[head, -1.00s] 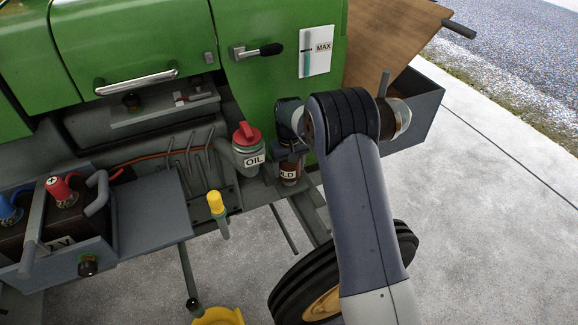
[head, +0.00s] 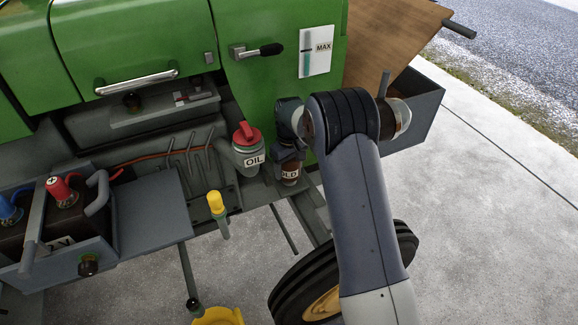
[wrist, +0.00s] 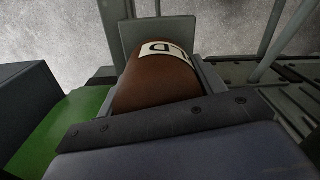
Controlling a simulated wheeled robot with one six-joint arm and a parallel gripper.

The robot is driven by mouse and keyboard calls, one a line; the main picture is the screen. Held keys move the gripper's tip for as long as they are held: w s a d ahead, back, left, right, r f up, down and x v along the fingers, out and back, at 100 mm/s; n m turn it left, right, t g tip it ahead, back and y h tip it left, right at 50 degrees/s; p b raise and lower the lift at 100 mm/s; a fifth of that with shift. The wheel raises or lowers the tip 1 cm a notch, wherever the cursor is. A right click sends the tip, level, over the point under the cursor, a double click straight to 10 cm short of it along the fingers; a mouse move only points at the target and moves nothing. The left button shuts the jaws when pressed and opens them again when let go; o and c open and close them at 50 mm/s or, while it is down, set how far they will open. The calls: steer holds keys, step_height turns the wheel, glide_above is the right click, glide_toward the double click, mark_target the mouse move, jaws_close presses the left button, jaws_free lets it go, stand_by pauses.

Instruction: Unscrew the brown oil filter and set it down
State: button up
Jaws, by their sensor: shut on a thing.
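The brown oil filter (head: 289,173) stands upright at the lower edge of the green tractor body, right of the grey oil container with a red cap (head: 249,147). Its white label is partly covered in the head view. My gripper (head: 289,155) is over the filter's upper part and shut on it. In the wrist view the brown filter (wrist: 155,88) sits between the grey fingers, with part of its white label showing. Whether its thread is still engaged is hidden.
A yellow-topped stick (head: 217,205) stands left of the filter. A flat grey shelf (head: 150,212) lies further left, beside the battery box (head: 60,225). A grey open box (head: 420,105) is at the right, and a tyre (head: 345,270) is below my arm.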

steer(key=shift+n, duration=0.4)
steer(key=shift+r, duration=0.2)
steer(key=shift+r+p, duration=1.4)
steer(key=shift+r, duration=0.7)
